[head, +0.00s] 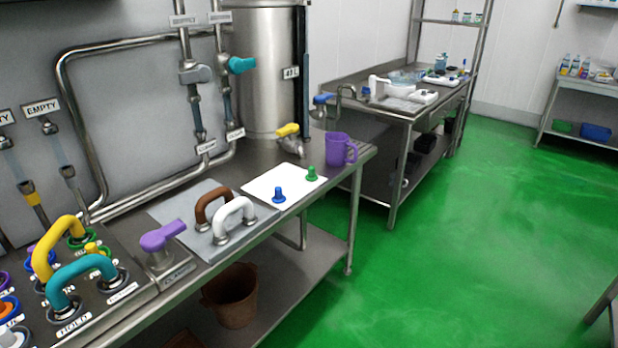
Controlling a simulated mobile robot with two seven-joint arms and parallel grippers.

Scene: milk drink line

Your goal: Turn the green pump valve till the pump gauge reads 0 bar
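I cannot pick out a green pump valve or a pump gauge for certain in the head view, and no gauge reading shows. A small green knob (312,174) stands on a white mat (262,191) on the steel bench. A green ring-shaped fitting (80,239) sits on the panel at the left, partly behind a yellow handle (58,236). A teal valve handle (242,65) is on the wall pipe beside the steel tank. Neither of my grippers is in view.
A blue knob (279,195) shares the white mat. A purple jug (340,149) stands near the bench's right end. Brown and white handles stand on a grey plate (166,213). A brown bucket (232,296) is on the lower shelf. The green floor (460,240) at right is clear.

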